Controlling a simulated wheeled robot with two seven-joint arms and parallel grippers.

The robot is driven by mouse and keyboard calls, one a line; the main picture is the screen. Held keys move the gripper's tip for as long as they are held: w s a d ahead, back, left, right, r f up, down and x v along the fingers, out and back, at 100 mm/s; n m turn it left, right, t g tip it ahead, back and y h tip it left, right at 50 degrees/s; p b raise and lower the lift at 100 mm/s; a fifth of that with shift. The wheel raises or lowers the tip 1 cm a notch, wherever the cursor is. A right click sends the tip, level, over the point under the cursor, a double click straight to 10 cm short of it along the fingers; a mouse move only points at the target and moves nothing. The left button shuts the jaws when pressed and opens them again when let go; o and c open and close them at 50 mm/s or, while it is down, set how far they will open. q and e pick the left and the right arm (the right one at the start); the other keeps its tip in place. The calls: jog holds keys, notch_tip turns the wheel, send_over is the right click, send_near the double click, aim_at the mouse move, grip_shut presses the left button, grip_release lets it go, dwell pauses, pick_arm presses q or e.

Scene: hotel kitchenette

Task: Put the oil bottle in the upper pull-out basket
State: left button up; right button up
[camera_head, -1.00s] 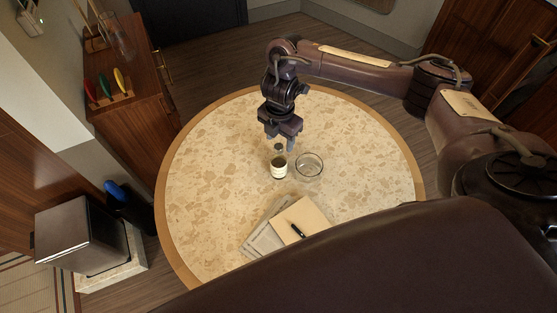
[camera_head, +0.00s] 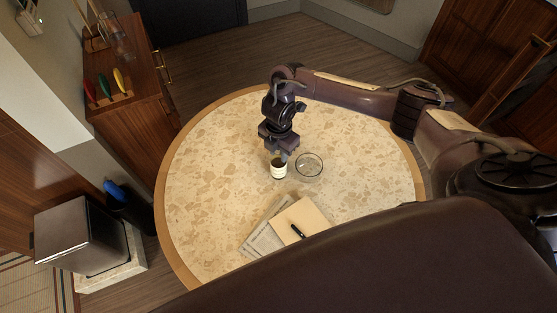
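The oil bottle (camera_head: 279,171), dark with a pale label, stands upright on the round table (camera_head: 205,185). My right gripper (camera_head: 280,154) points down directly over the bottle, and its fingers are at the bottle's neck, which they hide. Whether the fingers are open or shut on the neck cannot be told. My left gripper is out of view. I cannot make out a pull-out basket in this view.
A clear glass bowl (camera_head: 309,165) stands close to the right of the bottle. A notepad (camera_head: 305,215) with a black pen (camera_head: 297,231) lies over a newspaper (camera_head: 262,238) toward the front. A wooden cabinet (camera_head: 130,120) stands left of the table.

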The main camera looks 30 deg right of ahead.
grip_shut()
jog(key=shift+r, duration=0.1)
jog(key=shift+w+r, duration=0.1)
jog(key=shift+r, duration=0.4)
notch_tip(320, 180, up, 19)
jog(key=p, duration=0.5)
jog(key=shift+s+a+f+m+b, duration=0.1)
jog(key=shift+s+a+m+b, duration=0.5)
jog(key=shift+m+b, duration=2.25)
jog(key=shift+s+a+f+m+b, duration=0.15)
jog(key=shift+a+m+b, duration=0.8)
jog(key=shift+m, duration=3.8)
jog(key=shift+s+a+f+m+b, duration=0.1)
jog(key=shift+s+a+m+b, duration=0.25)
jog(key=shift+a+m+b, duration=2.25)
jog(key=d+m+p, duration=0.1)
jog(key=d+m, duration=0.1)
jog(key=d, duration=0.1)
jog(key=shift+d+p, duration=0.2)
jog(key=shift+p, duration=0.15)
